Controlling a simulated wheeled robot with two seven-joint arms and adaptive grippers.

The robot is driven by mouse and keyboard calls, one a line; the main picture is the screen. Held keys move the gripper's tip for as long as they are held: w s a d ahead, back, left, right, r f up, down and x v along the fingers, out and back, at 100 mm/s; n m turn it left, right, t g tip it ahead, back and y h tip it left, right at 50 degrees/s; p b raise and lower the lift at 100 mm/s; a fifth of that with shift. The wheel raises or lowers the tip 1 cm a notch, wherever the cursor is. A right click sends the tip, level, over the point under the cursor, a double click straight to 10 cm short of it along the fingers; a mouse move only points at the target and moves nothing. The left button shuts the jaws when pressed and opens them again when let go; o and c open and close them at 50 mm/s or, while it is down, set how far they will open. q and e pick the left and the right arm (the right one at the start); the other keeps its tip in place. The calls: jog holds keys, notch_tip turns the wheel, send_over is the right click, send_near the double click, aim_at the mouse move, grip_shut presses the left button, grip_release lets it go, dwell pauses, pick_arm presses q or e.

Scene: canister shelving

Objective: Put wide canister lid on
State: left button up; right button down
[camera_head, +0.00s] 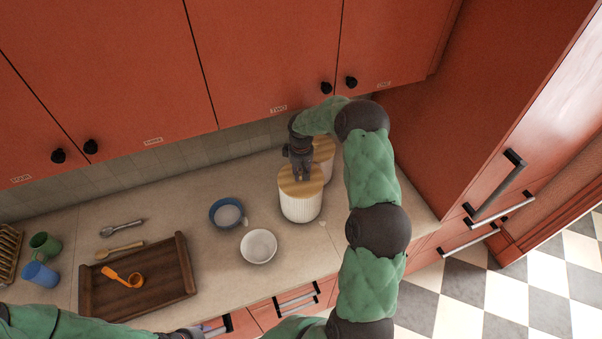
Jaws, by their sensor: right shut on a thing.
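A white ribbed wide canister (300,207) stands upright on the counter, right of the bowls. A round wooden lid (290,186) lies at its top; from this angle I cannot tell whether it is fully seated. My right gripper (301,176) comes down from above and is shut on the lid, its fingers covering part of it. A second canister with a wooden lid (323,149) stands behind, partly hidden by my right gripper and arm. My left gripper (190,332) is at the bottom edge, mostly cut off, and its jaws cannot be made out.
A blue bowl (226,224) and a white bowl (258,261) stand left of the canister. A wooden tray (161,303) with an orange ladle (131,280), two mugs and utensils lie farther left. Red wall cabinets (265,60) hang above the counter.

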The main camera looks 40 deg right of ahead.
jog(key=shift+f+b, duration=0.15)
jog(key=shift+b, duration=0.45)
dwell(0.9)
jog(key=c, duration=1)
grip_release()
jog(key=o, duration=0.5)
jog(key=shift+r+p, duration=1.45)
jog(key=shift+r, duration=2.1)
jog(key=shift+s+f, duration=0.1)
